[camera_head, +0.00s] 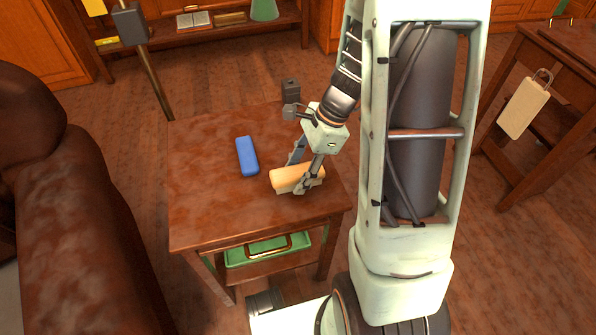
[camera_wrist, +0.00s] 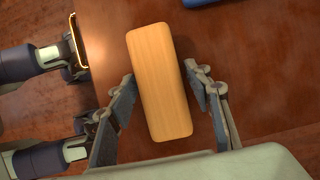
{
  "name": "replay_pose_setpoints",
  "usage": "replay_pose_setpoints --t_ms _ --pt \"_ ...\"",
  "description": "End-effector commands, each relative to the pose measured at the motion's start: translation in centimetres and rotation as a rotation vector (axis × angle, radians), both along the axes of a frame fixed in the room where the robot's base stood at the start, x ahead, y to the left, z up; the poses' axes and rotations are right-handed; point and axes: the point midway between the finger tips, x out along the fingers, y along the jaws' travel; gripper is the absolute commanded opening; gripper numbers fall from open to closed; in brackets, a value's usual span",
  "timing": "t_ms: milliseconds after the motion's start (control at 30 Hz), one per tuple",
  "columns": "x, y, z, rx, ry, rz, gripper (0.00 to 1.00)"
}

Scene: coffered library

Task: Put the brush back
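The brush (camera_head: 290,177) has a tan wooden back and a paler underside. It lies on the small brown table, near the table's front right. My gripper (camera_head: 306,176) reaches down over it, with the fingers open around it. In the wrist view the brush's wooden back (camera_wrist: 158,82) lies between the two fingers of my gripper (camera_wrist: 166,100). A gap shows on the right finger's side; the left finger is very near the brush, and I cannot tell whether it touches.
A blue block (camera_head: 247,156) lies on the table (camera_head: 205,205), left of the brush. A green tray (camera_head: 240,256) with a handle sits below the tabletop. A brown armchair (camera_head: 75,220) stands at left. A pale board (camera_head: 524,105) hangs from another table at right.

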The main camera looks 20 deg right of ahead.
Motion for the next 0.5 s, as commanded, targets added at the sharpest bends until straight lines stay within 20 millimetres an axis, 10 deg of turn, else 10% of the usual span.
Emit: replay_pose_setpoints --t_ms 500 --pt "0.1 -0.7 2.3 -0.001 -0.003 -0.001 0.53"
